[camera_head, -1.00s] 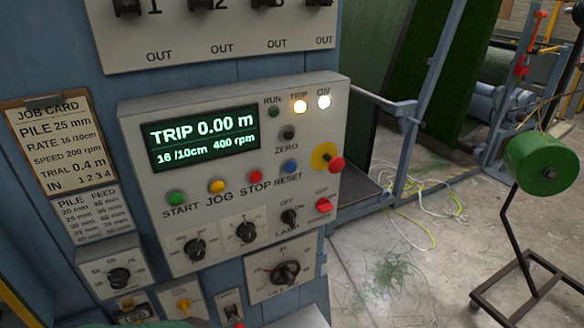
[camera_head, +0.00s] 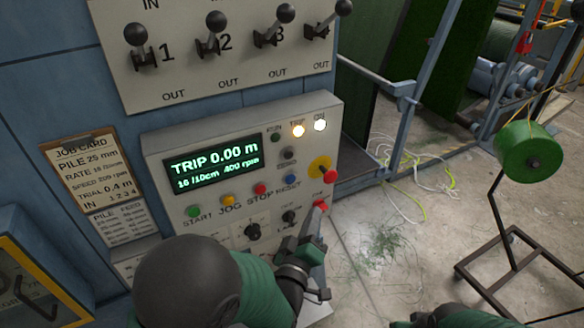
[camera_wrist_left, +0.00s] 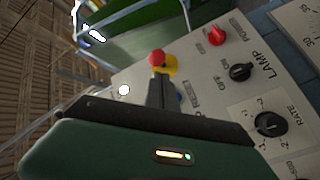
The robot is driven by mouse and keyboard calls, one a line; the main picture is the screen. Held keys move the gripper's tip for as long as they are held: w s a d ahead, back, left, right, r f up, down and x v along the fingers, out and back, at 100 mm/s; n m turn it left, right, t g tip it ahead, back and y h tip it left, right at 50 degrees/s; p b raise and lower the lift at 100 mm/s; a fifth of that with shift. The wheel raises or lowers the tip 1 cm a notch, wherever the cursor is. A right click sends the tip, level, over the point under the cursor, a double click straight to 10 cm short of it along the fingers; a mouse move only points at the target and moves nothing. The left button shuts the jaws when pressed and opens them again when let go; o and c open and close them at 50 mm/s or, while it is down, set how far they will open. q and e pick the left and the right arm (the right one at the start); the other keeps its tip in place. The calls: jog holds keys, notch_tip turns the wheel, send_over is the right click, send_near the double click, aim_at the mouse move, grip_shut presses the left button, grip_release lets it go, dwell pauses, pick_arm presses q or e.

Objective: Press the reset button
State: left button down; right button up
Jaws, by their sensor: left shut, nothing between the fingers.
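The blue reset button (camera_head: 289,180) sits on the grey control panel (camera_head: 158,147), right of the red stop button (camera_head: 260,189) in the head view. It also shows partly in the wrist view (camera_wrist_left: 179,93), beside and behind my fingers. My left gripper (camera_head: 318,214) is shut and empty, in front of the panel's lower right part, below the reset button. In the wrist view its fingers (camera_wrist_left: 158,82) point at the panel near the red emergency stop (camera_wrist_left: 157,57). I cannot tell whether they touch anything. My right gripper is out of view.
The display (camera_head: 214,163) reads TRIP 0.00 m, and the TRIP lamp (camera_head: 298,131) is lit. The emergency stop knob (camera_head: 330,175) and a red switch (camera_head: 319,204) are close by. Levers (camera_head: 136,35) stick out above. A green spool (camera_head: 530,151) stands right.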

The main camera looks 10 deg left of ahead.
aim_at(290, 179)
pick_arm(q)
jog(key=shift+s+d+r, duration=0.1)
jog(key=shift+d+r, duration=0.05)
jog(key=shift+r, duration=0.25)
jog(key=w+a, duration=0.5)
jog(key=w, duration=0.2)
jog(key=shift+a, duration=0.2)
jog(key=shift+w, duration=0.2)
dwell(1.8)
jog(key=shift+w+a, duration=0.2)
jog(key=shift+a, duration=0.05)
